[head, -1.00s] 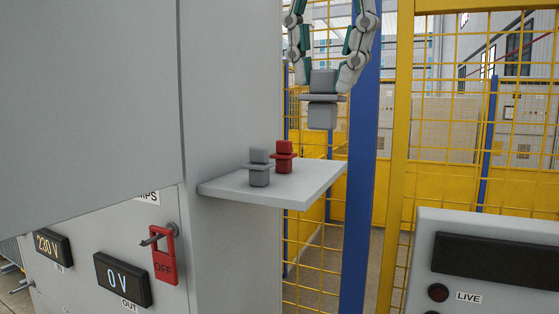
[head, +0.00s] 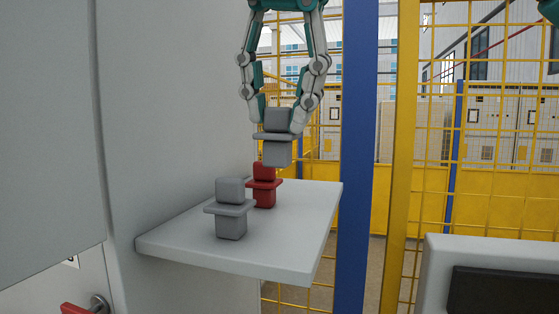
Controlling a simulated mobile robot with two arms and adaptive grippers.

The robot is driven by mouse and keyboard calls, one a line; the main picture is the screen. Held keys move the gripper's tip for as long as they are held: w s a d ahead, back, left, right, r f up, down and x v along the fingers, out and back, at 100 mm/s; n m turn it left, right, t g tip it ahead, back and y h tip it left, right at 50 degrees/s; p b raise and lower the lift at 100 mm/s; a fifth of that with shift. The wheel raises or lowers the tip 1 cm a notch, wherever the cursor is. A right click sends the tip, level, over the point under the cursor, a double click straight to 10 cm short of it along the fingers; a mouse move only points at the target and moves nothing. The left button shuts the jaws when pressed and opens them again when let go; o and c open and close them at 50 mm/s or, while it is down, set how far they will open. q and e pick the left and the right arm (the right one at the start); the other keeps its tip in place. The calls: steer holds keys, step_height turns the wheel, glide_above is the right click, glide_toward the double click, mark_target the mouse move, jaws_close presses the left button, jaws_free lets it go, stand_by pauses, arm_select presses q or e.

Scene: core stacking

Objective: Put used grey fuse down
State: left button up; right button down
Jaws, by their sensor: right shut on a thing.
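My right gripper (head: 277,119) comes down from above and is shut on a grey fuse (head: 277,151), a block with a flange round its middle. The held fuse is upright above the shelf and in front of the top of a red fuse; I cannot tell whether they touch. The red fuse (head: 264,188) stands on the light grey shelf (head: 300,225). A second grey fuse (head: 231,222) stands upright on the shelf, nearer and to the left.
The shelf sticks out from a tall grey cabinet (head: 160,130) on the left. Its right and front parts are bare. A blue post (head: 358,150) and yellow mesh fence stand behind. A red handle (head: 76,308) shows at bottom left, and a grey box (head: 500,245) at lower right.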

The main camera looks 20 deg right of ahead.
mark_target(278, 132)
steer(key=shift+w+f, duration=0.95)
steer(key=shift+f, duration=1.05)
steer(key=shift+s+f, duration=0.25)
steer(key=shift+f, duration=0.25)
steer(key=shift+s+f, duration=0.2)
steer(key=shift+f, duration=0.25)
steer(key=shift+w+d+f, duration=0.1)
steer(key=shift+w+f, duration=0.15)
steer(key=shift+w, duration=0.1)
steer(key=c, duration=1.4)
jaws_free()
steer(key=shift+o, duration=1.4)
steer(key=shift+s, duration=0.1)
steer(key=shift+o, duration=0.4)
steer(key=shift+s+r, duration=0.1)
steer(key=shift+r, duration=0.3)
steer(key=v, duration=0.5)
steer(key=shift+v, duration=0.85)
arm_select(q)
steer(key=w, duration=0.3)
steer(key=shift+d, duration=0.1)
arm_select(e)
steer(key=shift+r, duration=0.1)
arm_select(q)
steer(key=shift+w, duration=0.1)
